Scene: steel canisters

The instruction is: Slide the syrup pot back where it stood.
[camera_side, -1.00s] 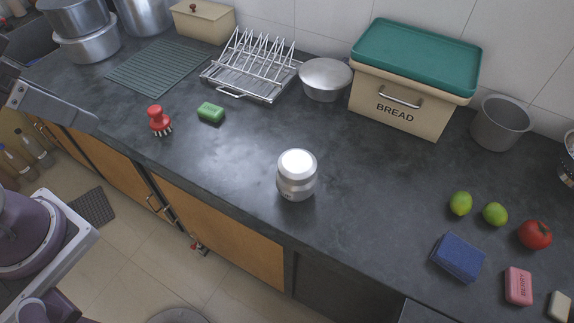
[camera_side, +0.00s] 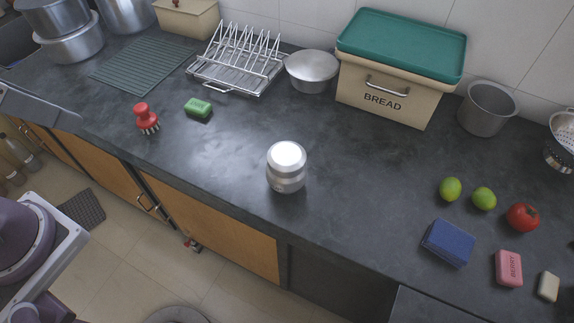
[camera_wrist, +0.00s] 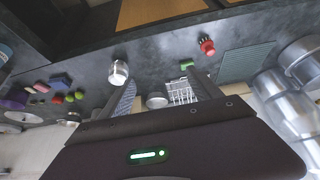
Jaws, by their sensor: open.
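The syrup pot looks to be the steel canister (camera_side: 287,168) with a bright round lid, upright and alone near the front edge of the dark counter. No label on it is readable. It also shows in the wrist view (camera_wrist: 119,73), small, beyond and just left of the left fingertip. My gripper (camera_wrist: 160,77) shows in the wrist view with its two fingers spread wide and nothing between them. It is well away from the canister and does not touch it. I cannot make out the gripper in the side view.
A red brush (camera_side: 146,116) and green sponge (camera_side: 198,107) lie left. Limes, a tomato (camera_side: 522,217) and a blue sponge (camera_side: 448,243) lie right. Counter around the canister is clear.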

